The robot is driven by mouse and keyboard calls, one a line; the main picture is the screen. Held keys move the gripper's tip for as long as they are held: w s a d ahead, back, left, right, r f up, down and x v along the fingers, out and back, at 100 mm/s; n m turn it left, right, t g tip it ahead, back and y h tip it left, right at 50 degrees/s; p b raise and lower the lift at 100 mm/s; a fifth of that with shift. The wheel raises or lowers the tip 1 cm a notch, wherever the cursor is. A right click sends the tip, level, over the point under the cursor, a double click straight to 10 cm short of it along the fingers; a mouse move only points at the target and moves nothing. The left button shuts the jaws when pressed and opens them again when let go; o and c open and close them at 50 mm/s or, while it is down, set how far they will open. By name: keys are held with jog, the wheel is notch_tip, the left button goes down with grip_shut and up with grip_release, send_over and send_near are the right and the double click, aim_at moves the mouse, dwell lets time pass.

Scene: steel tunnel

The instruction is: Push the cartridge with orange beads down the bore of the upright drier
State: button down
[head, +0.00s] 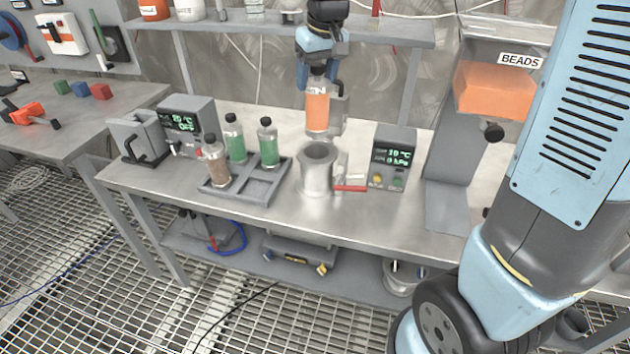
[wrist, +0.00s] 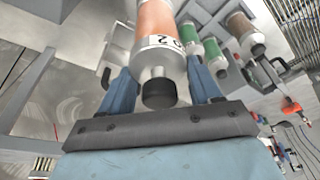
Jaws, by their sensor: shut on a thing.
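My gripper (head: 318,78) is shut on the top of the cartridge with orange beads (head: 317,108) and holds it upright in the air. In the head view the cartridge hangs above the upright drier (head: 316,172), a grey metal cylinder with an open bore, and its lower end is apart from the rim. In the wrist view the blue fingers (wrist: 167,88) sit on both sides of the cartridge's clear end with its black cap, and the orange part of the cartridge (wrist: 157,20) lies beyond. The drier is not clearly seen in the wrist view.
Left of the drier, a grey tray (head: 262,190) holds two green cartridges (head: 268,143) and a brown one (head: 216,160). A red-handled valve (head: 350,188) and a display box (head: 391,160) stand to its right. A BEADS hopper (head: 495,88) is further right. A shelf (head: 390,32) runs behind.

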jog(key=shift+w+r, duration=0.2)
jog(key=shift+w, duration=0.5)
jog(key=shift+w+f, duration=0.2)
notch_tip(320, 180, down, 17)
jog(key=shift+f, duration=0.15)
jog(key=shift+c, duration=1.1)
grip_release()
jog(key=shift+f, duration=0.1)
